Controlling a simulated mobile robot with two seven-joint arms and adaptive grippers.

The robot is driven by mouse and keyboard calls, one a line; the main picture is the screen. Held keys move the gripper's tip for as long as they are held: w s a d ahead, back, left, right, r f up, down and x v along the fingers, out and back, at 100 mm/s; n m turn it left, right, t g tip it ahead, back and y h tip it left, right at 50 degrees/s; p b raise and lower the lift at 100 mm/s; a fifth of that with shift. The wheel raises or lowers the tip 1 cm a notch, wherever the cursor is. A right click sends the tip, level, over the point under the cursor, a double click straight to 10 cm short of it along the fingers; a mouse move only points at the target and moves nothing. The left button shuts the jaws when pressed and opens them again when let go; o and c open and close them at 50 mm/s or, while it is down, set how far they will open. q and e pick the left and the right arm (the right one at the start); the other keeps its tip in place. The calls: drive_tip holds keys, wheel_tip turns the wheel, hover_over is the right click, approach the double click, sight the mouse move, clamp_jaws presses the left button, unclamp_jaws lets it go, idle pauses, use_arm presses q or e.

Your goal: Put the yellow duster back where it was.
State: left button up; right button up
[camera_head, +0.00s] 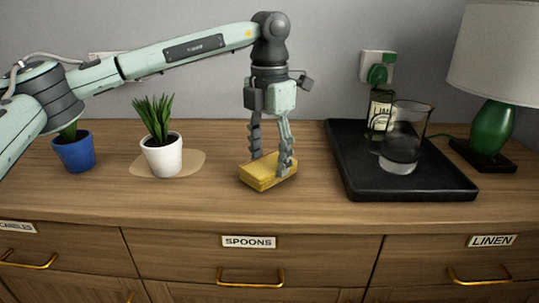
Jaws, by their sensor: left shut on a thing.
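The yellow duster (262,178) is a folded yellow block at the front middle of the wooden sideboard top. My left gripper (271,165) points straight down over it and is shut on it, with one finger at the near right side and the other behind. The duster is at or very close to the surface; I cannot tell whether it touches. My right gripper is not in view.
A white pot with a plant (161,156) stands on a pale round patch (195,166). A blue pot (74,152) is further left. A black tray (418,189) on the right holds a glass jug (404,135) and a bottle (379,112). A green lamp (492,128) is far right.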

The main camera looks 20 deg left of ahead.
sight(270, 162)
use_arm(q)
drive_tip(key=shift+f, duration=0.2)
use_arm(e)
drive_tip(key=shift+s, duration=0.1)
use_arm(q)
drive_tip(key=o, duration=1.2)
drive_tip(key=shift+r, duration=0.1)
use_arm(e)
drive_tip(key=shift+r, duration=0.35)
use_arm(q)
drive_tip(key=shift+r, duration=0.1)
wheel_tip(270, 162, up, 12)
drive_tip(key=shift+p, duration=0.3)
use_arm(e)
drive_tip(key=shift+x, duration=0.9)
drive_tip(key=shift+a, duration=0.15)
